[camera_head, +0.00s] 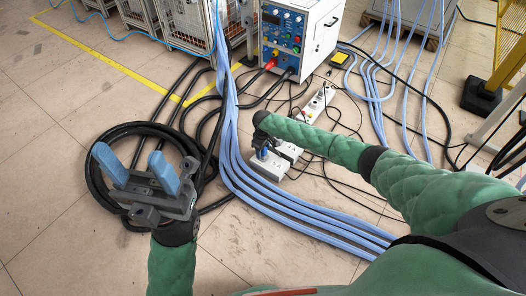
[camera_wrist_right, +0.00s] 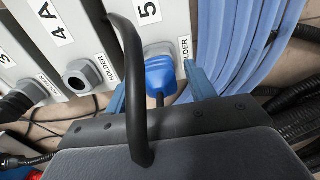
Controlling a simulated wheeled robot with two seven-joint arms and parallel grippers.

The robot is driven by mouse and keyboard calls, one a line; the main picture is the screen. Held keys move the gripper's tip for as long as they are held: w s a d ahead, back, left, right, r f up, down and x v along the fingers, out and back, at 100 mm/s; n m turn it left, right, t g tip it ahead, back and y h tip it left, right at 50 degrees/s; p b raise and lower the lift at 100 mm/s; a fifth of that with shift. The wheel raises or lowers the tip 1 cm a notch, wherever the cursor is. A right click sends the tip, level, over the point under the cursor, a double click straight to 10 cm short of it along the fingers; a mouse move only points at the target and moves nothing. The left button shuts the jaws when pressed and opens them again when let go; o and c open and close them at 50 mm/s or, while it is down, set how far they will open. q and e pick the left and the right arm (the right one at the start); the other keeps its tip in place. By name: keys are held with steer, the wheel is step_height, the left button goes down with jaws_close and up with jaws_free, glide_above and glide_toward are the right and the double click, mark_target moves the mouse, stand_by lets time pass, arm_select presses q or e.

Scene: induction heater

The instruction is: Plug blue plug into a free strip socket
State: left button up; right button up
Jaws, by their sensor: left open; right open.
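The blue plug (camera_wrist_right: 160,76) sits in the holder marked 5 (camera_wrist_right: 150,28) in the right wrist view, its dark cable running back toward the wrist. My right gripper (camera_wrist_right: 160,90) is open, with one blue finger on each side of the plug; I cannot tell whether they touch it. In the head view my right gripper (camera_head: 262,147) is over the white holder boxes (camera_head: 266,169), partly hidden by its own wrist. The white socket strip (camera_head: 318,104) lies on the floor behind them. My left gripper (camera_head: 137,168) is open and empty, above a black cable coil.
A holder marked 4A (camera_wrist_right: 82,75) stands beside holder 5 with an empty-looking opening. Thick blue hoses (camera_head: 231,130) run just left of the holders. The black cable coil (camera_head: 97,190) lies at left, and the heater cabinet (camera_head: 300,35) stands behind. Thin black cables cross the floor.

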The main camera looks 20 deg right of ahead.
steer(key=shift+p, duration=0.35)
jaws_close()
stand_by(0.3)
steer(key=shift+r, duration=0.15)
steer(key=shift+r+p, duration=2.85)
steer(key=shift+p, duration=0.15)
steer(key=shift+r, duration=0.1)
